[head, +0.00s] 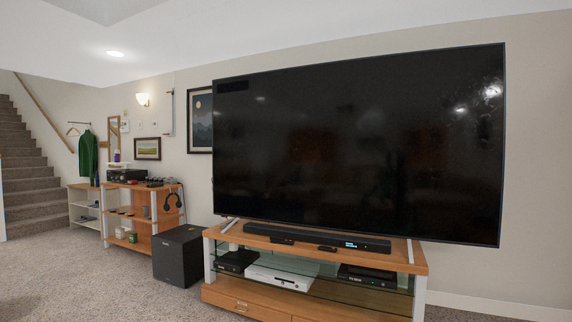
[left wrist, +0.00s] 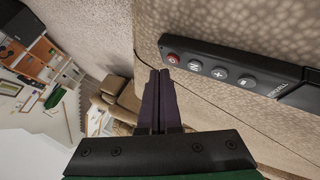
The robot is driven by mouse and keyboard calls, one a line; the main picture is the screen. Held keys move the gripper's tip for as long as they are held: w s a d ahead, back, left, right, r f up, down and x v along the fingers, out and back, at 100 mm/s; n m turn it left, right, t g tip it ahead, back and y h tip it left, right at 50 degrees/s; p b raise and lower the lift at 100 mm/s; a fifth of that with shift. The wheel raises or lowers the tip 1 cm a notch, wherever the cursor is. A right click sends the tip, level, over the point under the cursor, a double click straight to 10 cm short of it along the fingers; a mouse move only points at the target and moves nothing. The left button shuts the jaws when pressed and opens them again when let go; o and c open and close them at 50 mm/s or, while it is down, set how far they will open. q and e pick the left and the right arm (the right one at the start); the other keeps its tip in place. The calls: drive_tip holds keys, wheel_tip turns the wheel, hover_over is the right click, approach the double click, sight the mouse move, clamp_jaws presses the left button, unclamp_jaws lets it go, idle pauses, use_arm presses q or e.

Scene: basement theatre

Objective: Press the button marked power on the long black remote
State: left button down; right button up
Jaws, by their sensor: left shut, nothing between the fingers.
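The long black remote (left wrist: 235,70) lies on a beige upholstered surface (left wrist: 250,20) in the left wrist view. It runs from the upper middle to the right edge. A red button (left wrist: 173,59) is at its left end, followed by several grey buttons; the red button's marking is too small to read. My left gripper (left wrist: 159,72) is shut and empty. Its tips appear just below and left of the red button; I cannot tell whether they touch it. Neither gripper shows in the head view, and my right gripper is out of sight.
The head view shows a large television (head: 360,140) above a wooden stand (head: 250,290) with a soundbar (head: 315,238). A black speaker box (head: 180,255) stands left of it. Carpet (head: 90,285) is clear at the front left. The left wrist view shows a tan armchair (left wrist: 122,98) beyond the fingers.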

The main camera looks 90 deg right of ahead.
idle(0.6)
use_arm(q)
drive_tip(key=shift+f, duration=0.45)
drive_tip(key=shift+f, duration=0.2)
idle(0.3)
drive_tip(key=shift+r+p, duration=0.65)
drive_tip(key=shift+r, duration=0.1)
drive_tip(key=shift+f, duration=0.1)
